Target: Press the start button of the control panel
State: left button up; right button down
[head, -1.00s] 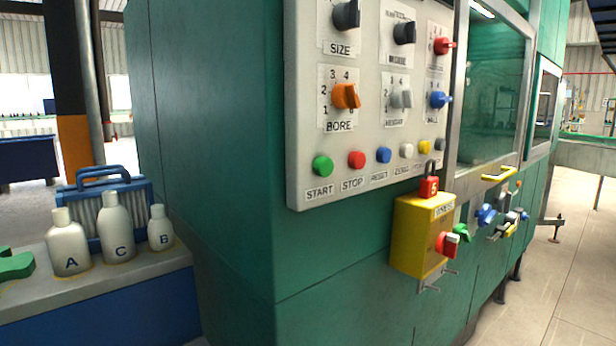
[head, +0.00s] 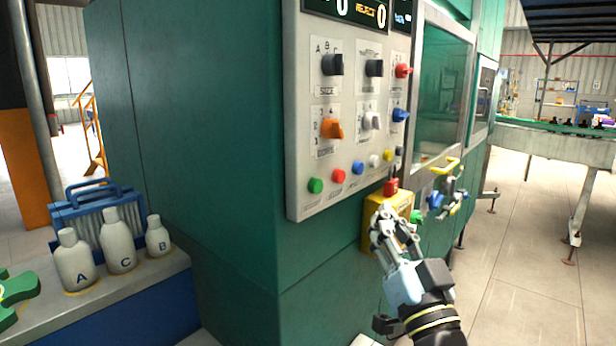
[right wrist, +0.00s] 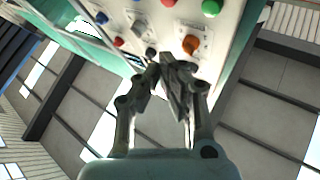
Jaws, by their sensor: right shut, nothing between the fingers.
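The control panel (head: 300,100) is a pale plate on a green machine. Its green start button (head: 315,186) is at the lower left, beside the red stop button (head: 338,176). My right gripper (head: 382,218) is shut and empty, in front of the yellow box, to the right of and lower than the start button and apart from it. In the right wrist view, the closed fingers (right wrist: 168,65) point toward the panel (right wrist: 228,38); a green button (right wrist: 211,7) shows at the top edge. My left gripper is out of view.
Bottles A (head: 75,262), C (head: 118,240) and B (head: 157,236) stand on a ledge at left. Open floor (head: 530,260) lies at right.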

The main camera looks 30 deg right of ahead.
aim_at(316, 186)
jog(key=w+a+r+b, duration=0.2)
jog(key=w+a+r, duration=0.1)
jog(key=w, duration=0.5)
jog(key=shift+a, duration=0.3)
dwell(0.6)
jog(key=shift+w, duration=0.1)
dwell(1.2)
jog(key=shift+w+a, duration=0.2)
jog(key=shift+w, duration=0.05)
